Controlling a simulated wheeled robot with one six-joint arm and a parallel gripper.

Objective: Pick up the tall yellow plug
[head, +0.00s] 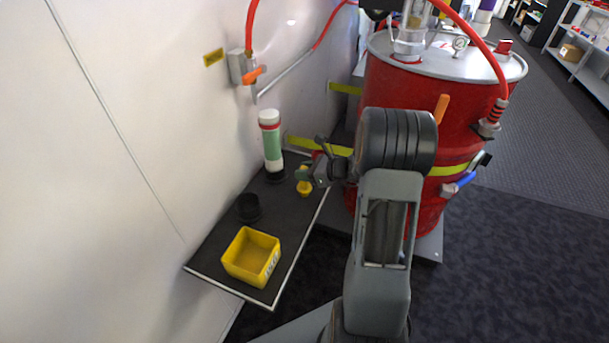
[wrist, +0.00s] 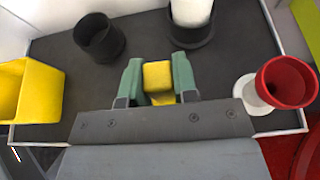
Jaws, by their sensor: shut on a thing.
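The yellow plug (wrist: 158,74) is between the two green fingers of my gripper (wrist: 158,80) in the wrist view. The fingers are shut on it, one on each side. In the head view the yellow plug (head: 304,188) shows just below and left of my gripper (head: 311,174), over the right part of the dark shelf (head: 222,228). Its upper part is partly hidden there by the gripper. I cannot tell whether its base touches the shelf.
A yellow bin (head: 251,257) is at the shelf's near end, with a black cup (head: 249,207) behind it. A green-and-white cylinder (head: 271,142) stands in a black holder near the wall. A red cup (wrist: 288,82) is at right. The red drum (head: 440,115) stands right of the shelf.

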